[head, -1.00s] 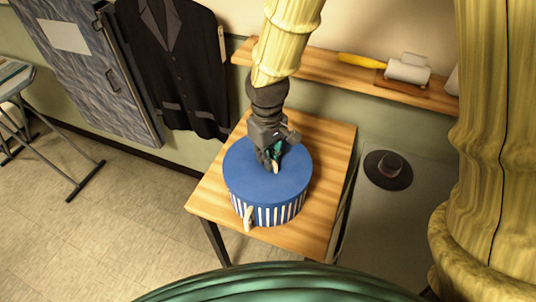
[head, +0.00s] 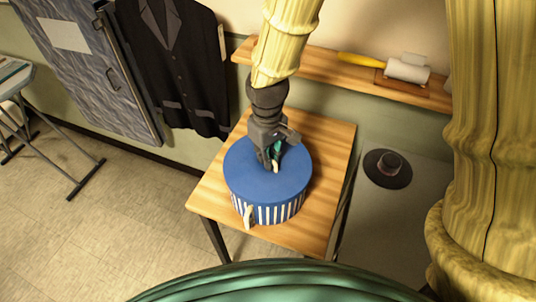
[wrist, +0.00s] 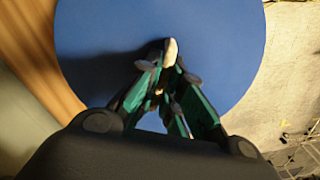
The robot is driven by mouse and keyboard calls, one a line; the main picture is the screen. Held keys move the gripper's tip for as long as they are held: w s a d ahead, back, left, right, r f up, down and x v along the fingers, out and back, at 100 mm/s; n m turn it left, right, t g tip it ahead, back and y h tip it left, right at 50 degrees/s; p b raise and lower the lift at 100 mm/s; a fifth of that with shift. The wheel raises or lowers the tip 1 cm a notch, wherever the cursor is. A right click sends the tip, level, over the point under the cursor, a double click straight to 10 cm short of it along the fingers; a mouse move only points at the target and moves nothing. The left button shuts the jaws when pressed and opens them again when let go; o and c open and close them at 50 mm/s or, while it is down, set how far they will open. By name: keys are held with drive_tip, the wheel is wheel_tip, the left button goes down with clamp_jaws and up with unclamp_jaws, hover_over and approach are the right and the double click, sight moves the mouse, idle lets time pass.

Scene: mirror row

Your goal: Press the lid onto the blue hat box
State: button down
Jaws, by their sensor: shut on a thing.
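The blue hat box (head: 272,214) with white stripes stands on a small wooden table. Its flat blue lid (head: 258,186) lies over the top of the box; I cannot tell whether it is fully seated. My gripper (head: 272,165) points down at the middle of the lid. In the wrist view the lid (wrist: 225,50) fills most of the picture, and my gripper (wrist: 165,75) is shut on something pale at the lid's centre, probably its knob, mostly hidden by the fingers. A pale tab (head: 248,217) stands at the front of the box.
The wooden table (head: 318,225) has bare room right of the box. A wall shelf (head: 330,75) behind holds a paint roller (head: 407,70). A dark hat (head: 388,169) lies on a grey surface at right. A dark jacket (head: 175,70) hangs at the back left.

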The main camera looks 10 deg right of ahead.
drive_tip(key=c, duration=1.5)
unclamp_jaws()
drive_tip(key=shift+o, duration=0.4)
drive_tip(key=o, duration=0.4)
drive_tip(key=shift+r, duration=0.15)
drive_tip(key=shift+r+p, duration=3.6)
drive_tip(key=shift+r, duration=0.3)
